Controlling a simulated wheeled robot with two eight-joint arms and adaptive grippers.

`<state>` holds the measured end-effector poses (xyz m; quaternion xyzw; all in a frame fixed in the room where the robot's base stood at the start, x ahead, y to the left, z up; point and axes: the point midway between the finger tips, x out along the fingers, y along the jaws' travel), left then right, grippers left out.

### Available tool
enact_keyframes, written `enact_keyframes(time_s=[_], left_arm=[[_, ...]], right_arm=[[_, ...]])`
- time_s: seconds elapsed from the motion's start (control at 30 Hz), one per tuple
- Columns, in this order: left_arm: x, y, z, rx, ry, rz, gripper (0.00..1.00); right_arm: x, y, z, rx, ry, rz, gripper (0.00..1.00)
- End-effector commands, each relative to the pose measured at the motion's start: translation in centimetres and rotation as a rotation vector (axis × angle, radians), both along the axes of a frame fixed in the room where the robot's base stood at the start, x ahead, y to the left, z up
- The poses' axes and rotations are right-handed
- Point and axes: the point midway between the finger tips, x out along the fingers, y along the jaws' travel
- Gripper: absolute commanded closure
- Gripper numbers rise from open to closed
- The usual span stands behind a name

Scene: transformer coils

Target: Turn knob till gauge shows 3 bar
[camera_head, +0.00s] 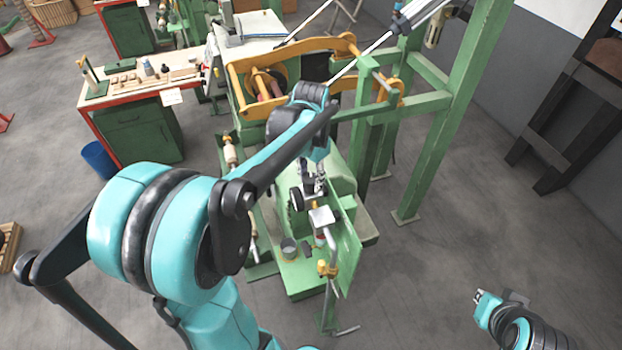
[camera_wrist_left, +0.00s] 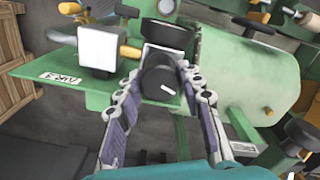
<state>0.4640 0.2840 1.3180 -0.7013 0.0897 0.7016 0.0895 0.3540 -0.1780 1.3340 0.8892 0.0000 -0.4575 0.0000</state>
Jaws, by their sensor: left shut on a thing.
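The black knob (camera_wrist_left: 160,84) with a white mark sits between the fingers of my left gripper (camera_wrist_left: 160,76) in the left wrist view. The fingers are shut on its sides. In the head view my left gripper (camera_head: 314,186) reaches down to the fittings on the green machine, and the knob is hard to make out there. A black round part (camera_head: 296,199), which looks like the gauge seen from its side or back, is beside the gripper. I cannot read a dial face in either view. My right gripper (camera_head: 479,297) is small, at the lower right over bare floor, away from the machine.
A green post (camera_head: 449,135) stands to the right. Floor at the right is clear.

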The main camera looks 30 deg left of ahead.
Motion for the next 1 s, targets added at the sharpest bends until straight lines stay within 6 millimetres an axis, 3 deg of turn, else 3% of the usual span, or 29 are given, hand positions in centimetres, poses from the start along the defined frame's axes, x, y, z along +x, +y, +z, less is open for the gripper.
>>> enact_keyframes(time_s=[0.33, 0.87, 0.9, 0.97, 1.0], left_arm=[[0.04, 0.03, 0.05, 0.001, -0.001, -0.143, 0.92], [0.05, 0.05, 0.09, 0.001, -0.001, -0.169, 0.92], [0.05, 0.05, 0.09, 0.001, -0.001, -0.169, 0.60], [0.05, 0.05, 0.08, 0.001, -0.001, -0.169, 0.45], [0.04, 0.04, 0.08, 0.001, -0.001, -0.169, 0.42]], right_arm=[[0.00, 0.00, -0.45, 0.000, 0.000, 0.000, 1.00], [0.00, 0.00, -0.49, 0.000, 0.000, 0.000, 1.00], [0.00, 0.00, -0.49, 0.000, 0.000, 0.000, 1.00], [0.00, 0.00, -0.49, 0.000, 0.000, 0.000, 1.00], [0.00, 0.00, -0.49, 0.000, 0.000, 0.000, 1.00]])
